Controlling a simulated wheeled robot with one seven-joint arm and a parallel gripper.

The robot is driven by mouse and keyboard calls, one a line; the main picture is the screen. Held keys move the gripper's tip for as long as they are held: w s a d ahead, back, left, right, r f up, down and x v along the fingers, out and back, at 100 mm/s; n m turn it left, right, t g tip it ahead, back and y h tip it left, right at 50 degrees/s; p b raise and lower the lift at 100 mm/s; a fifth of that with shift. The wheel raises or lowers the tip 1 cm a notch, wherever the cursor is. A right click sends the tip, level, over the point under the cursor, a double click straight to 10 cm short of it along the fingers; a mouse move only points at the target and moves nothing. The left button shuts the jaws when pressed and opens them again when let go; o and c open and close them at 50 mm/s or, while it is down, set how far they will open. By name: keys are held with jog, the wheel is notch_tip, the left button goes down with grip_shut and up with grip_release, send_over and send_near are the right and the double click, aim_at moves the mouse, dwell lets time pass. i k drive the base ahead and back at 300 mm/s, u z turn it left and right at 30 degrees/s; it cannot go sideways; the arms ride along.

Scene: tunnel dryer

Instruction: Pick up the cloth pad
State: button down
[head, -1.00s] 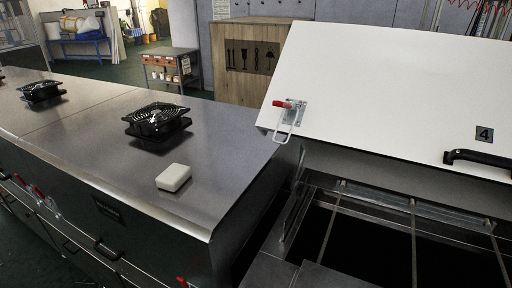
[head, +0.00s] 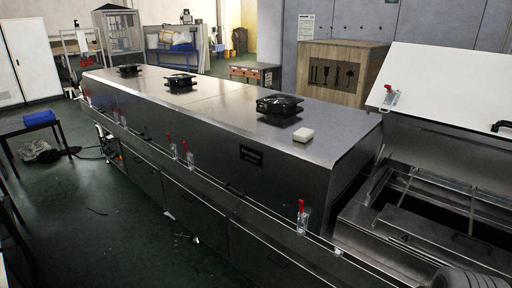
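The cloth pad (head: 303,135) is a small, pale, off-white block with rounded edges. It lies flat on the grey metal top of the tunnel dryer (head: 225,108), in front of the nearest black fan and close to the top's front edge. Nothing touches it. My gripper is not in the head view, so its state and its place relative to the pad do not show.
Black fans (head: 279,104) stand on the dryer top. Red-handled latches (head: 302,216) line its side. At the right, a raised white lid (head: 449,96) stands over an open bay (head: 443,203). A wooden crate (head: 341,72) is behind. The green floor (head: 115,215) at left is mostly clear.

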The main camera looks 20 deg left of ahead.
aim_at(303, 135)
jog(key=z, duration=0.1)
jog(key=i, duration=0.6)
jog(key=u, duration=0.65)
jog(key=i, duration=0.45)
jog(key=u, duration=0.35)
